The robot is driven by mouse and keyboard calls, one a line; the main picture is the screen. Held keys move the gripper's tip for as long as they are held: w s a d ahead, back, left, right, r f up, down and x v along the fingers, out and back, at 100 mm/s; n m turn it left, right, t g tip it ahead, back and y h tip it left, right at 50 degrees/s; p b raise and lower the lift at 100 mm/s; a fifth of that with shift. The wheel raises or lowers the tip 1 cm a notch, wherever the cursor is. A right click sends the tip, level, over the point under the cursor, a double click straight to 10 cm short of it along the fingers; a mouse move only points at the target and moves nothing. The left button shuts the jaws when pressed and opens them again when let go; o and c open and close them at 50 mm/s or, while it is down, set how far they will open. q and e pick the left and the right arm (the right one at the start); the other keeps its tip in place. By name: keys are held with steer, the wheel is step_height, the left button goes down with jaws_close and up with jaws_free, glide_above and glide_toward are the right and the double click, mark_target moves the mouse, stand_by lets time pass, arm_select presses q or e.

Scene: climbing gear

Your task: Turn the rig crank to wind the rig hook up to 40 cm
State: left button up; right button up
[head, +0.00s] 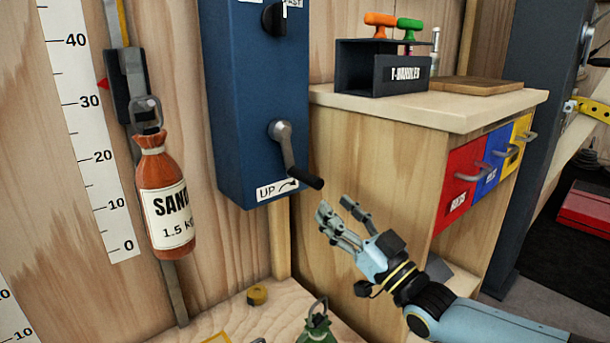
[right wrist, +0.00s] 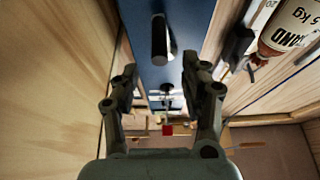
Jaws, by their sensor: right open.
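The rig crank (head: 283,145) is a grey arm with a black handle on the blue rig box (head: 254,100), above a label reading UP with an arrow. Its handle points down and right. The rig hook (head: 147,110) hangs from a strap and carries an orange sandbag (head: 165,200) marked 1.5 kg. A red pointer (head: 103,85) stands a little above 30 on the white scale (head: 85,120). My right gripper (head: 335,208) is open and empty, just below and right of the handle. In the right wrist view, the black handle (right wrist: 160,40) appears beyond the open fingers. My left gripper is not in view.
A wooden cabinet (head: 385,165) with red, blue and yellow drawers stands close behind my right gripper. A T-handle rack (head: 383,70) sits on it. A black knob (head: 275,18) is higher on the box. A green weight (head: 318,325) and a brass nut (head: 257,294) are below.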

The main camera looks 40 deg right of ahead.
mark_target(299, 169)
steer(key=b+x, duration=0.1)
steer(key=x, duration=0.8)
steer(key=shift+f+b, duration=0.2)
steer(key=shift+b, duration=0.2)
steer(key=shift+w+r, duration=0.25)
steer(key=shift+w, duration=0.15)
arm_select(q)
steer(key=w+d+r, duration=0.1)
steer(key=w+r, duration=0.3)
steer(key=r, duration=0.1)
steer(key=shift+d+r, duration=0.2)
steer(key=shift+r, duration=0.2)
arm_select(e)
steer(key=shift+c, duration=0.4)
jaws_close()
